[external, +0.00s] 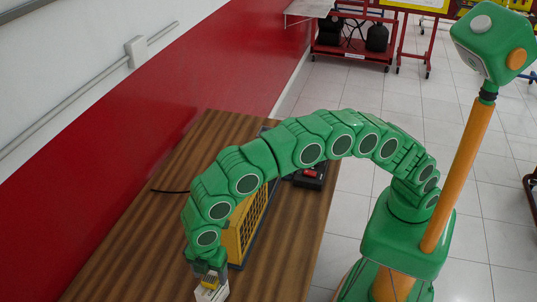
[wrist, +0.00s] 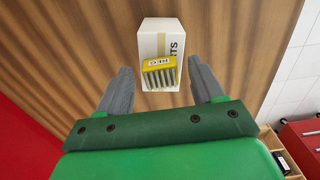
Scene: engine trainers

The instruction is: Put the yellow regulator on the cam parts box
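The yellow regulator (wrist: 159,65), a small block with grey fins and "REG" lettering, appears to rest on the white cam parts box (wrist: 158,26) in the wrist view. It sits slightly turned, and the box shows around it. My gripper (wrist: 160,66) is open, with one finger on each side of the regulator and a visible gap to both. In the external view, my gripper (external: 208,274) points down just above the regulator (external: 209,282) and the box (external: 213,293), at the bottom edge. My gripper partly hides the regulator there.
A yellow grilled unit (external: 246,222) stands behind my arm, with a dark red-and-black device (external: 310,177) farther back. The red wall (external: 110,135) borders the table's left side.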

